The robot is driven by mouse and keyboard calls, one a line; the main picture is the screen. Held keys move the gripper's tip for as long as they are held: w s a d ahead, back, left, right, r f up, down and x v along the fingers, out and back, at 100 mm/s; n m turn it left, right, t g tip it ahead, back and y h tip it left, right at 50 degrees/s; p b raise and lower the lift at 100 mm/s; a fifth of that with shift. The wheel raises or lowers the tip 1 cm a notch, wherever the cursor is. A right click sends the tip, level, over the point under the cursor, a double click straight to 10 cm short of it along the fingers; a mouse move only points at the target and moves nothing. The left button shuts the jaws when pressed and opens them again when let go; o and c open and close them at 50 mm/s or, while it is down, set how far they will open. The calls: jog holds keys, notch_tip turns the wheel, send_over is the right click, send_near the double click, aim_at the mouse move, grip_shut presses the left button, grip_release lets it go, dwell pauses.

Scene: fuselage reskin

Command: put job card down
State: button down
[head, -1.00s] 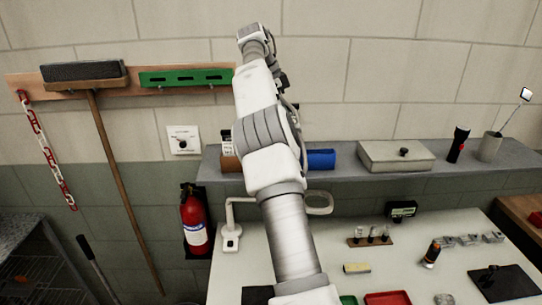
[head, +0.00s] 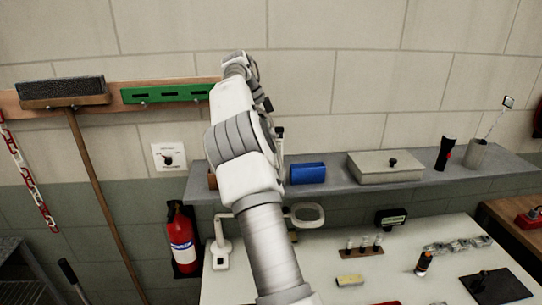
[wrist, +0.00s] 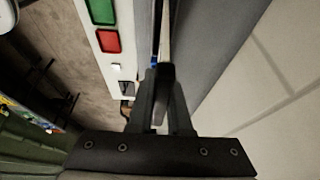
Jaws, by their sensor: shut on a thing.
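My gripper (wrist: 162,85) shows in the wrist view, with its dark fingers close together around a thin, dark piece seen nearly edge-on. This is likely the job card, but its face does not show and I cannot make out its outline.
The shelf carries a blue item (head: 308,173), a grey lidded box (head: 385,167), a black torch (head: 445,153) and a cup (head: 476,155). A fire extinguisher (head: 181,240) hangs left of the table. A broom (head: 100,185) and green holder (head: 166,94) are on the wall rack.

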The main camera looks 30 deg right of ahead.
jog(key=shift+f, duration=2.4)
jog(key=shift+f, duration=0.15)
jog(key=c, duration=0.8)
grip_release()
jog(key=shift+c, duration=0.2)
